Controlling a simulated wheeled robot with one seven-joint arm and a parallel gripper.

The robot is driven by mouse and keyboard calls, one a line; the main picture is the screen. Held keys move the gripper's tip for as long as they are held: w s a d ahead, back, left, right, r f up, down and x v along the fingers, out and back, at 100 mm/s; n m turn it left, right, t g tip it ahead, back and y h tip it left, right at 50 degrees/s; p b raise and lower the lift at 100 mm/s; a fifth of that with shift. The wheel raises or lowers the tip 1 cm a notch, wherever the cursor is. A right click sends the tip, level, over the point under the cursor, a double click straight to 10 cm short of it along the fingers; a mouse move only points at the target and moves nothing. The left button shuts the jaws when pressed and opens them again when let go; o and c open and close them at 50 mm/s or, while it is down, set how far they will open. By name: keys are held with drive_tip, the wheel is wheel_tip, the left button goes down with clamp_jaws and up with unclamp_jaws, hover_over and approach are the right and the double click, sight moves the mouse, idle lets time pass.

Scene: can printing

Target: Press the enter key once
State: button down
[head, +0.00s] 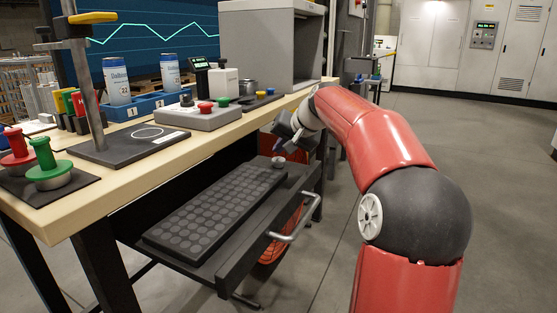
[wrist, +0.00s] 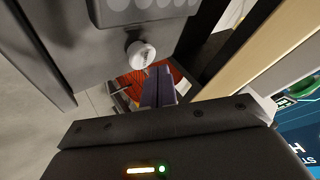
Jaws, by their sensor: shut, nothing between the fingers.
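A dark keyboard (head: 208,212) with several round grey keys lies on a pulled-out drawer tray (head: 262,222) under the bench. I cannot tell which key is enter. In the wrist view only one end of the keyboard (wrist: 147,8) shows, at the top edge. A small round pale knob (head: 278,162) stands on the tray beyond the keyboard's far end; it also shows in the wrist view (wrist: 140,55). My gripper (head: 281,146) is shut and empty, just above the knob and apart from the keyboard. Its closed fingers (wrist: 158,85) show below and right of the knob.
The bench top (head: 100,197) overhangs the tray on the left. It holds red and green handled stamps (head: 46,160), a button box (head: 195,115), two cans (head: 117,82) and a grey housing (head: 268,45). A drawer handle (head: 292,222) sticks out in front. The floor at right is clear.

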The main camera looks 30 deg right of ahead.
sight(281, 161)
drive_tip(key=shift+f, duration=0.15)
drive_tip(key=shift+f+b, duration=0.25)
drive_tip(key=shift+b, duration=0.15)
drive_tip(key=shift+f+b, duration=0.75)
drive_tip(key=shift+f, duration=0.25)
idle(0.9)
drive_tip(key=shift+r, duration=0.1)
drive_tip(key=shift+r+p, duration=1.15)
drive_tip(key=shift+r, duration=0.15)
wheel_tip(281, 161, up, 5)
drive_tip(key=p, duration=0.4)
drive_tip(key=shift+s, duration=0.1)
idle(0.5)
